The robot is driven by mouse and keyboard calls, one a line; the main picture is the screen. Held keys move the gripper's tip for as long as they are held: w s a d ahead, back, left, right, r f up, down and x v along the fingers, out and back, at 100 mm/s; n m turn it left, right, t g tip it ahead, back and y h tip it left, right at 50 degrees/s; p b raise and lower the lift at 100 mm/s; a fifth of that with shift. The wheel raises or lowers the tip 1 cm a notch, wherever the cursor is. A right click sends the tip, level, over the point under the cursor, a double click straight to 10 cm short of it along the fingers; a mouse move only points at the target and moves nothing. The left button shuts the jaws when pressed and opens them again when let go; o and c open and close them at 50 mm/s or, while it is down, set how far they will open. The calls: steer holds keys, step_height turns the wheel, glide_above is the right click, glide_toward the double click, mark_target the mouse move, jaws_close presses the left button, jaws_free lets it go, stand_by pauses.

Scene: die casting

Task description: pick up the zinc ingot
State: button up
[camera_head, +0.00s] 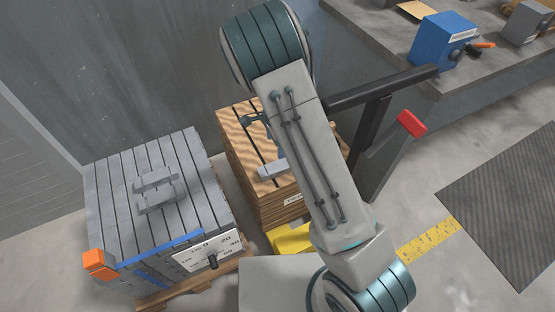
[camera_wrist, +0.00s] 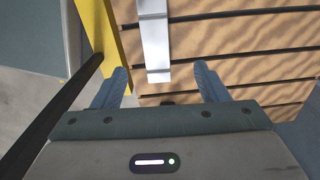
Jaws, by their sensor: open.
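A light grey zinc ingot (camera_head: 272,169) lies on the slatted wooden top of a crate (camera_head: 236,135) in the head view, partly hidden behind my arm. In the wrist view the ingot (camera_wrist: 154,38) is a pale bar running up out of the top edge, over wooden slats. My gripper (camera_wrist: 161,70) is open and empty. Its two blue-grey fingers stand apart, one on each side of the ingot's near end, with a gap on both sides. I cannot tell the height of the fingertips above the ingot. My arm hides most of the gripper in the head view.
A bench with a blue device (camera_head: 444,42) is at the upper right.

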steer(key=b, duration=0.1)
glide_above(271, 171)
steer(key=w+d, duration=0.2)
steer(key=f, duration=0.7)
steer(key=shift+w+f, duration=0.2)
steer(key=shift+f, duration=0.05)
steer(key=f, duration=0.1)
steer(key=f+b, duration=0.1)
steer(key=f, duration=0.3)
steer(key=shift+s+d+f+b, duration=0.1)
steer(key=shift+s+d+b, duration=0.05)
steer(key=shift+d+b, duration=0.2)
jaws_close()
